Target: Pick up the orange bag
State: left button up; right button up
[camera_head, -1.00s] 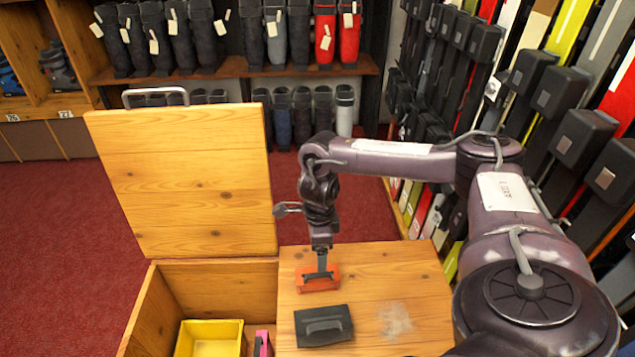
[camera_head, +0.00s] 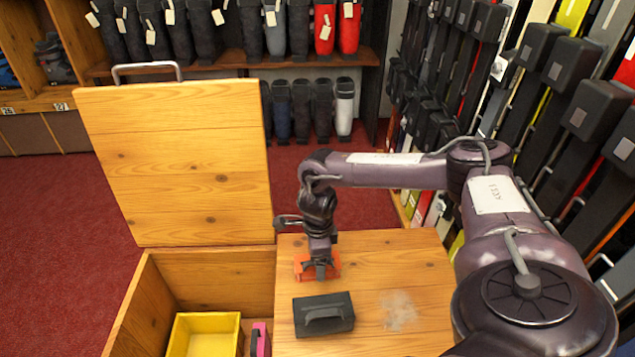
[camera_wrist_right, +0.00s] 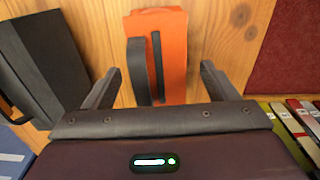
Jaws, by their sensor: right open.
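The orange bag (camera_head: 303,263) lies on the wooden bench top, with a dark handle and a dark strip along it. In the head view my right gripper (camera_head: 319,268) is over it and hides its middle. In the right wrist view the orange bag (camera_wrist_right: 173,40) sits between and beyond the two fingers of my right gripper (camera_wrist_right: 160,75). The fingers are spread wide, with a gap on each side of the bag. The black handle (camera_wrist_right: 138,70) stands along the bag's left side. My left gripper is not in view.
A black case (camera_head: 323,314) with a handle lies just in front of the bag. An open wooden box (camera_head: 210,275) at left holds a yellow tray (camera_head: 178,335) and a pink-and-black item (camera_head: 262,342); its lid (camera_head: 180,165) stands upright. Skis line the right wall.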

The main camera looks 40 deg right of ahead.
notch_tip(320, 180, down, 3)
jog(key=shift+f, duration=0.15)
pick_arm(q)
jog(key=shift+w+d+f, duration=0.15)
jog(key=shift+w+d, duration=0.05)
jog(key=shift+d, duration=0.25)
pick_arm(e)
jog(key=shift+c, duration=0.3)
jog(key=c, duration=1.1)
